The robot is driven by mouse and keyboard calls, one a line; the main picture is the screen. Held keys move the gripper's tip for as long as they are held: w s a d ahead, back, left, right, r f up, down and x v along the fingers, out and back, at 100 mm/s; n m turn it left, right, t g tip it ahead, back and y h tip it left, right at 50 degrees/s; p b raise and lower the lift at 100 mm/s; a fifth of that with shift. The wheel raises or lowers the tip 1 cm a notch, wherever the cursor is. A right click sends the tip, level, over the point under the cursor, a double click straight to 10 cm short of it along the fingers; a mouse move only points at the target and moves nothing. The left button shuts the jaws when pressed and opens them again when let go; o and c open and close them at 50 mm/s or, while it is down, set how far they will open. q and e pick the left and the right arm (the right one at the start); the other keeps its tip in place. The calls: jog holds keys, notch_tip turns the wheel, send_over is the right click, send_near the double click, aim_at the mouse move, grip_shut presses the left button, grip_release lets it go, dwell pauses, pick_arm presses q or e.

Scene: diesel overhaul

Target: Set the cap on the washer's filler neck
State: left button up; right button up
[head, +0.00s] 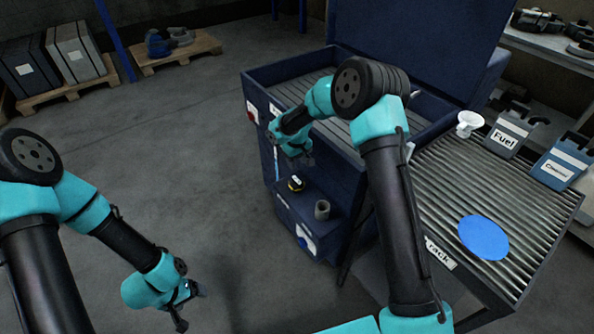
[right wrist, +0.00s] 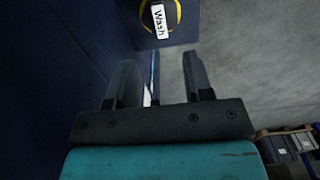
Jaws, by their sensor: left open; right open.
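The washer (head: 257,120) is a dark blue tub with its lid raised and a lower ledge at the front. The cap (head: 296,183), dark with a yellow ring and a white label, lies on that ledge. In the right wrist view the cap (right wrist: 172,30) shows its "Wash" label beyond the fingertips. The filler neck (head: 322,210), a short grey open cylinder, stands on the ledge just right of the cap, with nothing on it. My right gripper (head: 306,160) is open and empty, above and apart from the cap. My left gripper (head: 188,305) is open and empty over the floor.
A slatted rack (head: 470,185) right of the washer holds a white funnel (head: 468,123), a Fuel container (head: 507,134), another blue container (head: 562,163) and a blue disc (head: 484,237). My right arm crosses before the washer.

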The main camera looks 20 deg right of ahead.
notch_tip(320, 180, up, 8)
jog(key=shift+r, duration=0.15)
